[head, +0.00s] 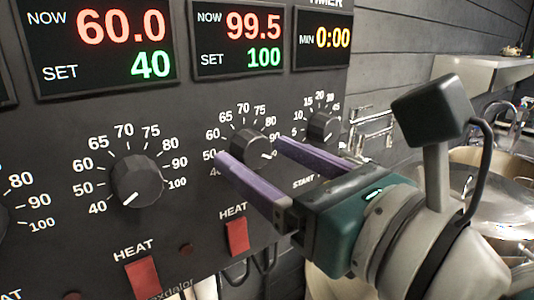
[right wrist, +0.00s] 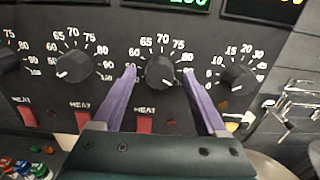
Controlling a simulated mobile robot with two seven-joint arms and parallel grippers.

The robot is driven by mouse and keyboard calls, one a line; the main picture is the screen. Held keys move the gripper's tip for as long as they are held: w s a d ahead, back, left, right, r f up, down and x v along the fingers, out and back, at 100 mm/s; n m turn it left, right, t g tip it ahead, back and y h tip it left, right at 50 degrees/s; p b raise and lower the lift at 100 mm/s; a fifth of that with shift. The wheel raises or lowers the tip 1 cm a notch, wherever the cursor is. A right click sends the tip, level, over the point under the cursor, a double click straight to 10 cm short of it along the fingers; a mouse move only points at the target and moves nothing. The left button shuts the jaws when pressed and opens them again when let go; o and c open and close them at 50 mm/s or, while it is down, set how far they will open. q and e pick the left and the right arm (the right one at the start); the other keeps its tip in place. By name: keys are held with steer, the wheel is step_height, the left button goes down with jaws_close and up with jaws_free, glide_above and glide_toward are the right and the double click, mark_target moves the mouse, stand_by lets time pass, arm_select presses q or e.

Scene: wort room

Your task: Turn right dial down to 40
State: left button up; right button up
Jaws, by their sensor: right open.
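The right temperature dial (head: 250,146) is a round black knob on the black panel. Its white mark points to the lower right, and the display above it (head: 238,40) reads NOW 99.5, SET 100. My right gripper (head: 252,151) is open, its two purple fingers reaching toward the panel on either side of this dial. In the right wrist view the dial (right wrist: 160,71) sits between the fingertips (right wrist: 159,74); I cannot tell whether they touch it. The fingers hide part of its scale. My left gripper is not in view.
The dial to the left (head: 137,182) points to 40, under a display (head: 100,42) reading 60.0, SET 40. A timer dial (head: 322,126) is close on the right. Red HEAT switches (head: 237,236) are below. Metal vessels and taps (head: 495,190) stand at the right.

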jaws_close()
stand_by(0.5)
